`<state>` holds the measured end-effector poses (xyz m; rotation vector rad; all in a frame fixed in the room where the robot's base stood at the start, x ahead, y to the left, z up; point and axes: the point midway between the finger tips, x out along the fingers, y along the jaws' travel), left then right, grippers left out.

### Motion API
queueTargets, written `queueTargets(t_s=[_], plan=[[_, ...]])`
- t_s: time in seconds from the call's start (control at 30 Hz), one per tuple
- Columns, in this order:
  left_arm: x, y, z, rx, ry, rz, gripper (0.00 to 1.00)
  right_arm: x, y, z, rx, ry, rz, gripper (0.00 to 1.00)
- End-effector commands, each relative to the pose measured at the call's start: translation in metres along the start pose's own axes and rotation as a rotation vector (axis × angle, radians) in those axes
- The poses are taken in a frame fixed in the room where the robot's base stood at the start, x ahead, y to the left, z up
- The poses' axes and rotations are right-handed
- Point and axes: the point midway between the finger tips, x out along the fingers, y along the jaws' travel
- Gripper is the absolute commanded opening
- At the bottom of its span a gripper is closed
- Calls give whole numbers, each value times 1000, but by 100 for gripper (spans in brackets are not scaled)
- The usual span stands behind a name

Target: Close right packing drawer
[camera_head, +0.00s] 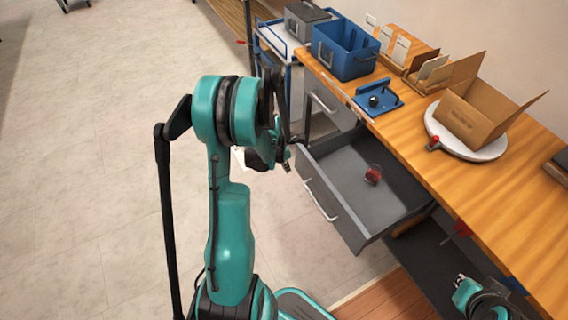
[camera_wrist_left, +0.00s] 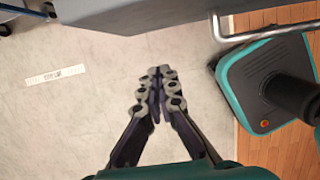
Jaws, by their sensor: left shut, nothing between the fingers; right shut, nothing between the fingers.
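The right packing drawer (camera_head: 345,222) is a dark grey drawer pulled well out from under the wooden workbench. Its silver handle (camera_head: 322,200) is on the front face, and a small red item (camera_head: 373,175) lies inside. My left gripper (camera_head: 285,160) is at the drawer's far front corner, partly hidden by its own arm. In the left wrist view my left gripper (camera_wrist_left: 160,82) is shut and empty over the floor. The drawer's grey edge (camera_wrist_left: 150,15) and handle (camera_wrist_left: 265,34) show above it. My right gripper (camera_head: 460,286) is shut at the lower right, away from the drawer.
A second drawer (camera_head: 322,103) beside it is shut. The workbench (camera_head: 415,130) holds a blue bin (camera_head: 345,50), a blue fixture (camera_head: 378,99) and an open cardboard box (camera_head: 470,120) on a white round plate (camera_head: 450,143). Floor left of the drawer is free.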

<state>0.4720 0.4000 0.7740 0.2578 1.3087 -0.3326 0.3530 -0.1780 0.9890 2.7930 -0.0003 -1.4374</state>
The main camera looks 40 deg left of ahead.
Motion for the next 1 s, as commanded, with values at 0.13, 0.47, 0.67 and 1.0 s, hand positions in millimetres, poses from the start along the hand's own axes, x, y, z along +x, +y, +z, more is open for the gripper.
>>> queueTargets(t_s=[0.13, 0.47, 0.67, 1.0], plan=[[24, 0, 9, 5, 0, 0, 0, 11, 0, 8, 0, 0, 0, 0], [28, 0, 38, 2, -1, 1, 0, 16, 0, 11, 0, 0, 0, 0], [27, 0, 39, 2, -1, 1, 0, 16, 0, 11, 0, 0, 0, 0], [29, 2, 45, 3, -1, 1, 0, 16, 0, 11, 0, 0, 0, 0]])
